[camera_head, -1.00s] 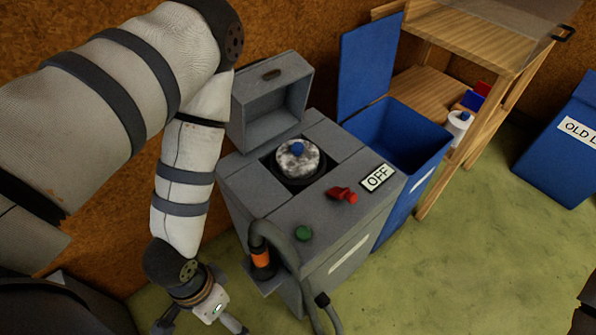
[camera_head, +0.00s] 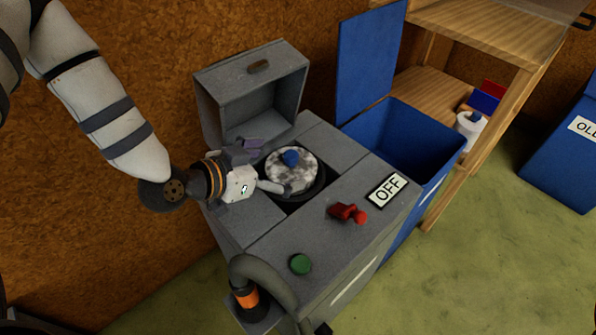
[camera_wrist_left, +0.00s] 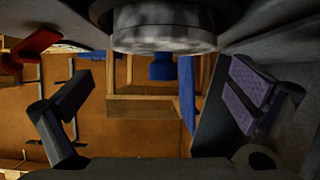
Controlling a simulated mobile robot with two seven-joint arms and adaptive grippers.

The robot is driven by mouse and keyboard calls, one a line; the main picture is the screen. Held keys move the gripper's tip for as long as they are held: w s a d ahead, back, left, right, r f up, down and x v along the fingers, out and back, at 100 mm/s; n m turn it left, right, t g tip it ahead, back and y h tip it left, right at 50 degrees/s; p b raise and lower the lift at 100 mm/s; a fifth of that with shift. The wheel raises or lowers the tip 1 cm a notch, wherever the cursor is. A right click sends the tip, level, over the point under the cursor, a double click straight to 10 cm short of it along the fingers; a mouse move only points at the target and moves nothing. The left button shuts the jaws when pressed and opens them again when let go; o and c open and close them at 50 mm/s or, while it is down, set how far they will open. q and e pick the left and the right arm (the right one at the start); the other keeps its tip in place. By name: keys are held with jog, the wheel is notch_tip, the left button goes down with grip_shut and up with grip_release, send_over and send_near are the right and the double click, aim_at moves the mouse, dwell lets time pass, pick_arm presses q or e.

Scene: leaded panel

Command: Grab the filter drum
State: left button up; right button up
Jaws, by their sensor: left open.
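The filter drum (camera_head: 296,178) is a round, mottled grey-white piece with a blue knob (camera_head: 291,157) on top. It sits in a dark round well in the top of the grey machine. My left gripper (camera_head: 264,166) is open at the drum's left side, one finger near its front edge and the other behind. In the left wrist view the drum (camera_wrist_left: 165,38) shows at the top with its blue knob pointing down, between and beyond the open fingers (camera_wrist_left: 160,105). I cannot tell whether a finger touches it. My right gripper is not in view.
The machine's open lid (camera_head: 252,92) stands behind the drum. A red handle (camera_head: 346,213), an OFF sign (camera_head: 387,190) and a green button (camera_head: 300,264) are on its top. A hose (camera_head: 262,270) is at the front. An open blue bin (camera_head: 412,150) stands to the right, beside a wooden shelf (camera_head: 485,35).

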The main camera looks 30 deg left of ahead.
aim_at(302, 157)
pick_arm(q)
jog(key=b+x, duration=0.2)
jog(key=x, duration=0.6)
jog(key=shift+w+a+r, duration=0.1)
jog(key=shift+a+r, duration=0.05)
jog(key=shift+a, duration=0.05)
jog(key=shift+r, duration=0.1)
jog(key=c, duration=1.2)
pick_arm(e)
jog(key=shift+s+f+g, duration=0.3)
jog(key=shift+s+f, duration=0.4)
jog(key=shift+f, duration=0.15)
